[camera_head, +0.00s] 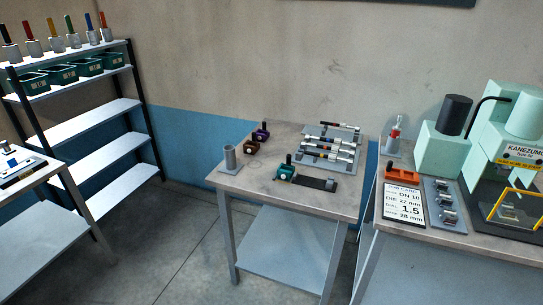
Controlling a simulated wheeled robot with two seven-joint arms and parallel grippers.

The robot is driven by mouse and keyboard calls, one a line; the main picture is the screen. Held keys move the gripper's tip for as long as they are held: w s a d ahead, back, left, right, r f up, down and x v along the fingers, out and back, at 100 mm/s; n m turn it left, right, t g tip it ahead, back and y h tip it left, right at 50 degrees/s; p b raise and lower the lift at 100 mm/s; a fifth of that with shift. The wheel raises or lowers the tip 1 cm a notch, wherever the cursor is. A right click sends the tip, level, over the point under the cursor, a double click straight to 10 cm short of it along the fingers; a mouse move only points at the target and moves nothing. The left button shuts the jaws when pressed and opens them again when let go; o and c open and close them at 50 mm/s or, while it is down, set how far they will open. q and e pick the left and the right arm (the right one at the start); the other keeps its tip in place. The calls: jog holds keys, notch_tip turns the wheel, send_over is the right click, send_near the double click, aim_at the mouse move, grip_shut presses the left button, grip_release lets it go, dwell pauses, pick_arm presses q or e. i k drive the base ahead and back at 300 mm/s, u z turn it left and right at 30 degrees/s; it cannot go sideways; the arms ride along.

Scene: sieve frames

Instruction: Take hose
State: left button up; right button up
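On the middle table (258,184), several dark rod-like pieces with pale and coloured bands lie across a grey rack (308,160). They look like short hose lengths, such as the one at the back (340,126) and one in the middle (340,144). They are too small to tell apart by marking. Neither of my grippers shows in the head view.
A teal tool (286,173) and dark strip (316,183) lie before the rack. A shelf with green bins (90,66) is at left. A mint-green machine (440,150) and size card (404,203) are at right.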

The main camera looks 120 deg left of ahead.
aim_at(331, 157)
jog(key=u, duration=3.7)
jog(key=i, duration=0.1)
jog(key=u, duration=0.05)
